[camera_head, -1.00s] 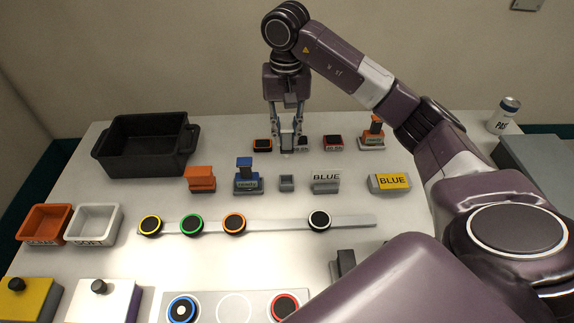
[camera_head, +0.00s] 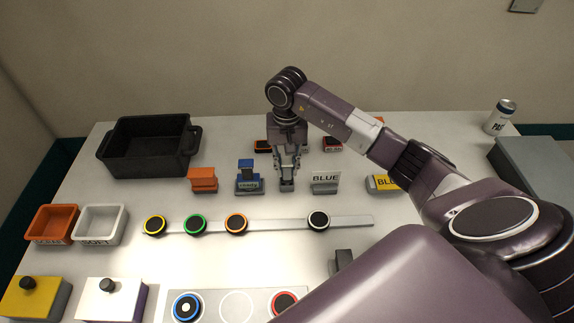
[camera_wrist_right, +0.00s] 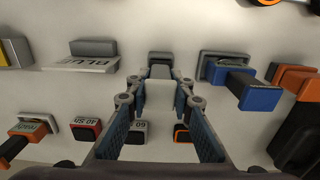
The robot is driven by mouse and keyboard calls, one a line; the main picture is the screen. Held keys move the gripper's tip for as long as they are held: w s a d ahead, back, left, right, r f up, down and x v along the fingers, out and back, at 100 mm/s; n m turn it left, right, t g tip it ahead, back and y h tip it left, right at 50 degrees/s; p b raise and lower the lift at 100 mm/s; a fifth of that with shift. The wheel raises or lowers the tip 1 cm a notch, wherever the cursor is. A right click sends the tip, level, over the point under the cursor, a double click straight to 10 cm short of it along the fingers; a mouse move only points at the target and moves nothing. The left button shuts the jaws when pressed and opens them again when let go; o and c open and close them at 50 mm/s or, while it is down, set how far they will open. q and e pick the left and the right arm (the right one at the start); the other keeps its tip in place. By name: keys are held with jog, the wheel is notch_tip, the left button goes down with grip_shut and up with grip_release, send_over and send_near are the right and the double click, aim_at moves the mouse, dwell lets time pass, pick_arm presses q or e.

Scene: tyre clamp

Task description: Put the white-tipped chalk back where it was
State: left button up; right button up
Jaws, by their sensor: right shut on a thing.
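My right gripper (camera_head: 287,172) points down at the middle of the table, over the small grey block-like holder (camera_head: 287,186). In the right wrist view the gripper (camera_wrist_right: 160,92) is shut on a pale, whitish block (camera_wrist_right: 159,98), which I take to be the white-tipped chalk. The grey holder (camera_wrist_right: 160,58) shows just beyond the fingertips there. I cannot tell whether the chalk touches the holder or is still above it. In the head view the fingers mostly hide the chalk. My left gripper is not in view.
A blue stamp (camera_head: 247,180) stands close to the left of the gripper, with an orange block (camera_head: 203,179) beyond it. A black tray (camera_head: 148,150) is at the back left.

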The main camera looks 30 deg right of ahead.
jog(key=shift+f+b, duration=0.4)
jog(key=shift+b, duration=0.1)
jog(key=o, duration=1)
jog(key=shift+r+p, duration=0.5)
jog(key=shift+p, duration=0.05)
notch_tip(320, 180, up, 11)
jog(key=b, duration=0.3)
jog(key=shift+f+b, duration=0.1)
jog(key=shift+b, duration=0.3)
jog(key=shift+r, duration=0.55)
